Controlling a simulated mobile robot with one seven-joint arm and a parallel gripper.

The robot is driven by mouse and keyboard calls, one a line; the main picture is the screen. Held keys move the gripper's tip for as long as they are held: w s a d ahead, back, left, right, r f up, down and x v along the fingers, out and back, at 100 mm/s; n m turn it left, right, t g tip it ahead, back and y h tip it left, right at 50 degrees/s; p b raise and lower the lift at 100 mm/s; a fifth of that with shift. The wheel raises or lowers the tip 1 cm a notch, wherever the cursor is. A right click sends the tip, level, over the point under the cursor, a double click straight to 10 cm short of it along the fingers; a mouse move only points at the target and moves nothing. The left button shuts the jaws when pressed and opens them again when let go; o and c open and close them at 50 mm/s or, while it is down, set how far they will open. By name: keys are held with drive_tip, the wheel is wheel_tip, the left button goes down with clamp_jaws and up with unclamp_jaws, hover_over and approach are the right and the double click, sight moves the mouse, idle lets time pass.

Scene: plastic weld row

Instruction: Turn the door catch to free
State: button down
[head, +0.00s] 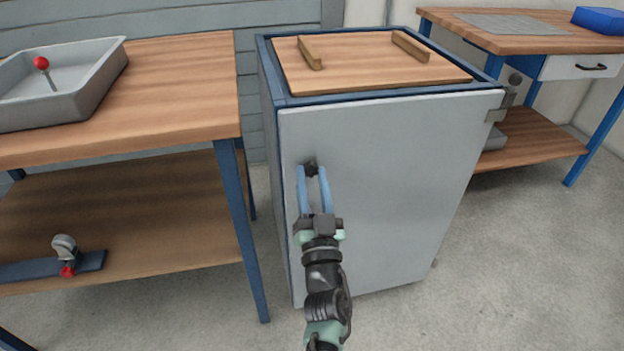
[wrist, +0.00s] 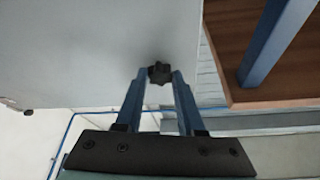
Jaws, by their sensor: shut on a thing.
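The door catch (head: 311,168) is a small black knob near the upper left edge of the grey cabinet door (head: 390,185). It also shows in the wrist view (wrist: 160,73) as a dark lobed knob. My gripper (head: 312,172) has its two blue fingers on either side of the knob, with the tips shut on it. In the wrist view my gripper (wrist: 160,78) reaches the knob from below in the picture. The door looks closed against the blue cabinet frame (head: 268,90). Which way the catch is turned I cannot tell.
A wooden workbench (head: 180,80) with a grey tray (head: 100,85) stands close on the left, its blue leg (head: 240,230) near the door's edge. Hinges (head: 497,113) are at the door's right. Another bench (head: 520,40) stands behind right. The floor (head: 500,270) at right is clear.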

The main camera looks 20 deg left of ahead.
drive_tip(key=n+y, duration=0.1)
drive_tip(key=n, duration=0.1)
drive_tip(key=n+g+y, duration=0.1)
drive_tip(key=n, duration=0.1)
drive_tip(key=n+g, duration=0.1)
drive_tip(key=n, duration=0.1)
drive_tip(key=shift+w+d+n+y, duration=0.15)
drive_tip(key=shift+d+n+y, duration=0.15)
drive_tip(key=shift+y, duration=0.1)
drive_tip(key=n+g+y, duration=0.1)
drive_tip(key=n, duration=0.2)
drive_tip(key=n+g+y+p, duration=0.1)
drive_tip(key=n, duration=0.2)
drive_tip(key=shift+w+n+g, duration=0.1)
drive_tip(key=shift+n+g, duration=0.2)
drive_tip(key=n+g, duration=0.1)
drive_tip(key=n, duration=0.1)
drive_tip(key=n+g+p, duration=0.1)
drive_tip(key=n, duration=0.1)
drive_tip(key=shift+d+r+n+y, duration=0.15)
drive_tip(key=shift+r+n+y, duration=0.05)
drive_tip(key=shift+n+y, duration=0.2)
drive_tip(key=n+g+p, duration=0.2)
drive_tip(key=n, duration=0.3)
drive_tip(key=shift+w+r+n+p, duration=0.1)
drive_tip(key=shift+n+p, duration=0.2)
drive_tip(key=shift+p, duration=0.05)
drive_tip(key=shift+g, duration=0.3)
drive_tip(key=c, duration=0.5)
unclamp_jaws()
